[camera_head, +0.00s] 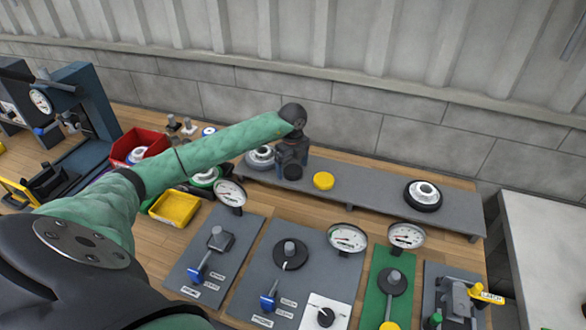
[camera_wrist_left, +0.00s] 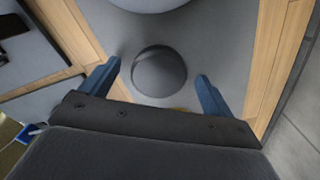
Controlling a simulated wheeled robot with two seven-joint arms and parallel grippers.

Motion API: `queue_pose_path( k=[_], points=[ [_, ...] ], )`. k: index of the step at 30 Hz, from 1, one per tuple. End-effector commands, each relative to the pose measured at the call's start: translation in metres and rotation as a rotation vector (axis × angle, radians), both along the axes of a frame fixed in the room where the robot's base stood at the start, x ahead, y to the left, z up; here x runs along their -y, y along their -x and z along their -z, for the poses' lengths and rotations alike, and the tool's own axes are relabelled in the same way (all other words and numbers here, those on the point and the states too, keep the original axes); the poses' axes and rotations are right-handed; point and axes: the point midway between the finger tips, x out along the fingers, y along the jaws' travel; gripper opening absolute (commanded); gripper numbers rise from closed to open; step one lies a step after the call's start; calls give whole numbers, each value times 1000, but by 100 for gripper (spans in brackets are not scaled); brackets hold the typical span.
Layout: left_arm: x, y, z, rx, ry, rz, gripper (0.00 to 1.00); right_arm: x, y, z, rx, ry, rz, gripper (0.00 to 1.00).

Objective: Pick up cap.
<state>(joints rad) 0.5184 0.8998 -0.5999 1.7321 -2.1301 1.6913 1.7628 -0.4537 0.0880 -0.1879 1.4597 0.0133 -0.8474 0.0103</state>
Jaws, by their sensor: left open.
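A dark grey domed cap (camera_wrist_left: 160,72) sits on the grey shelf in the left wrist view, between and a little beyond my open fingers. A yellow round cap (camera_head: 323,181) lies on the shelf just right of my left gripper in the head view. A yellow sliver (camera_wrist_left: 180,108) shows at the gripper's edge in the wrist view. My left gripper (camera_wrist_left: 158,85) is open and empty over the shelf; it also shows in the head view (camera_head: 291,160), where it partly covers the area around the dark cap. My right gripper is not in view.
The long grey shelf (camera_head: 370,202) also bears a pale flange (camera_head: 260,157) at left and a dark-rimmed one (camera_head: 423,194) at right. Gauges and lever panels (camera_head: 283,258) stand in front. A red bin (camera_head: 135,145) and yellow tray (camera_head: 174,207) lie left. A wall stands behind.

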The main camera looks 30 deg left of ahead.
Motion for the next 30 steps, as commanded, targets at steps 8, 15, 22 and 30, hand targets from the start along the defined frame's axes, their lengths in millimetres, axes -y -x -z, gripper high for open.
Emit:
queue_pose_path(
  k=[8,15,22,30],
  points=[
    [0,0,6,0,-1,1,88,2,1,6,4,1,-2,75],
    [0,0,6,0,-1,1,61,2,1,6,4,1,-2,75],
    [0,0,5,0,-1,1,40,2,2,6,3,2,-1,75],
    [0,0,2,1,-1,0,40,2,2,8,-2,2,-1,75]
  ],
)
